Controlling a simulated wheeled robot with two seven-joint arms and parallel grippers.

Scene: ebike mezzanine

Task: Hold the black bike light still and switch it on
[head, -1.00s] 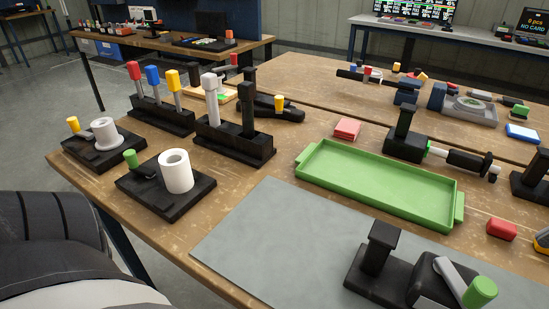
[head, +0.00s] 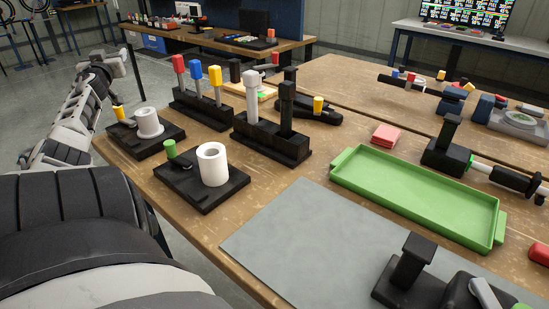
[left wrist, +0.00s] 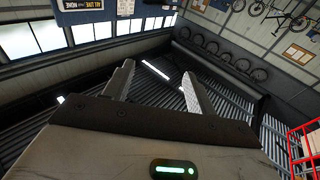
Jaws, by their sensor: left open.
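I cannot tell for sure which thing is the black bike light. A black body with a yellow button-like top (head: 318,108) lies near the middle of the bench in the head view, behind the black block with posts. My left arm is raised at the left edge of the head view, off the bench, with its gripper (head: 108,66) well apart from everything on it. My right gripper is in neither view.
Two black bases with white cups, one cup (head: 213,165) nearer, stand at the bench's left edge. A black block with posts (head: 270,145), a green tray (head: 425,195) and red pads (head: 386,135) are farther right. The grey mat (head: 315,235) is largely clear. A black post fixture (head: 408,275) stands at front right.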

